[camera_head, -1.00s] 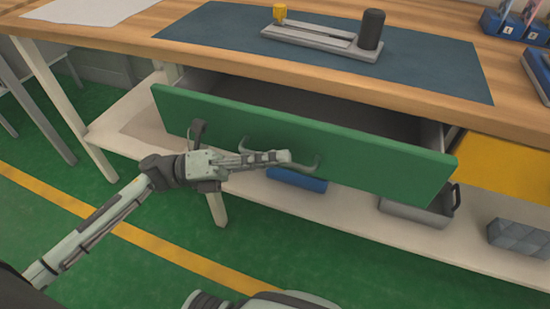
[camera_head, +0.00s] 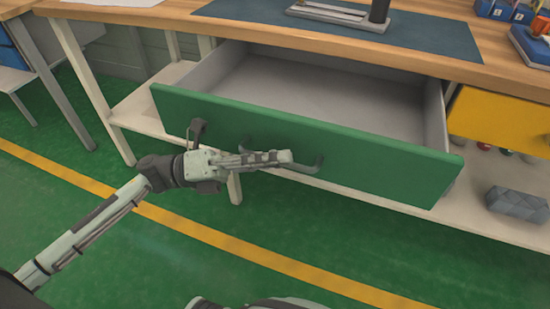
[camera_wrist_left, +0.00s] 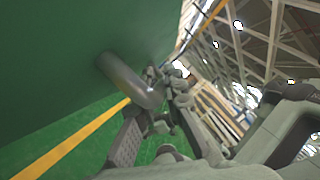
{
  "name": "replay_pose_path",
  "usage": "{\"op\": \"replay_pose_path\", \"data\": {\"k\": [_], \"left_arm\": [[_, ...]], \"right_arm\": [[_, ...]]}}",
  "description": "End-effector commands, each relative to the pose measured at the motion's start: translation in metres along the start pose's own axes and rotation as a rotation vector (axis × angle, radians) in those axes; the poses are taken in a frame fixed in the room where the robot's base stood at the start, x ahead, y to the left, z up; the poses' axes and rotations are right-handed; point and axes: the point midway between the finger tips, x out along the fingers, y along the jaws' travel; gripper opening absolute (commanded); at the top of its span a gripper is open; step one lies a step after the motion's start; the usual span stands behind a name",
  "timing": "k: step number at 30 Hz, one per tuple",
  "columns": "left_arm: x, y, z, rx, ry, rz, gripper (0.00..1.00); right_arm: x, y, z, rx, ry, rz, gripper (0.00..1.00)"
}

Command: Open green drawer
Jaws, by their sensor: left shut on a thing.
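The green drawer (camera_head: 375,168) stands well out from under the wooden workbench, and its grey inside (camera_head: 330,92) shows as empty. A curved grey handle (camera_head: 318,163) is on its front. My left gripper (camera_head: 288,157) is at the handle, shut on it. In the left wrist view the handle (camera_wrist_left: 130,80) runs from the green front to between the fingers of my left gripper (camera_wrist_left: 160,118). The fingers hide part of the handle. My right gripper is not in view.
The workbench (camera_head: 430,62) carries a dark blue mat (camera_head: 420,35) with a fixture on it. A yellow drawer front (camera_head: 500,118) is to the right. A grey faceted block (camera_head: 517,204) lies on the lower shelf. The green floor in front is clear.

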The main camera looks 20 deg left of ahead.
Motion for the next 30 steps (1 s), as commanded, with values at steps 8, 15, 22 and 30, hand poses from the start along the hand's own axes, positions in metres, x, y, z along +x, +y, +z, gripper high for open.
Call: {"op": "replay_pose_path", "data": {"k": [8,15,22,30], "left_arm": [[-0.001,0.000,0.002,0.002,-0.003,0.001,0.00],[-0.001,0.000,0.002,0.001,-0.003,0.001,0.19],[-0.002,0.000,0.001,0.000,-0.002,0.001,0.19],[-0.043,0.002,0.000,-0.002,-0.002,0.006,0.19]], "right_arm": [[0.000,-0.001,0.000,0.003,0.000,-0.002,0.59],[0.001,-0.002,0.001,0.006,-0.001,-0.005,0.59],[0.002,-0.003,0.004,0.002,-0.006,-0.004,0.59],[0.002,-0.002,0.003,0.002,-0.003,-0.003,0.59]]}}
